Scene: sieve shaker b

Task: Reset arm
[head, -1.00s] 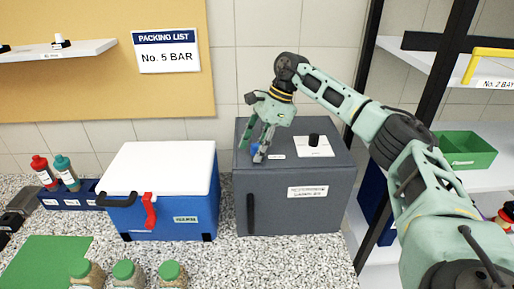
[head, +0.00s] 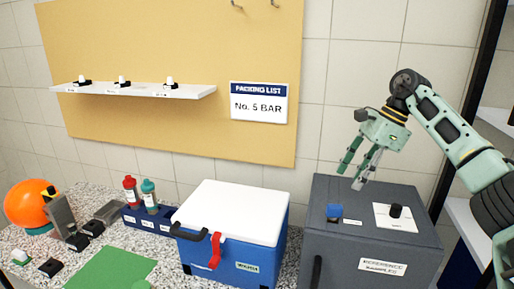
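My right gripper (head: 351,180) hangs over the grey box (head: 398,245) at the right, with its fingers pointing down to the left. Its two fingers are apart and nothing shows between them. The fingertips appear above and to the right of a blue knob (head: 334,211) on the box's top, clear of it. My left gripper is not in view.
A blue cooler with a white lid (head: 235,210) stands left of the grey box. A black knob (head: 396,210) sits on a white plate on the box. A blue rack (head: 148,220) with two bottles, a green mat (head: 110,268) and an orange ball-shaped object (head: 28,204) are further left.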

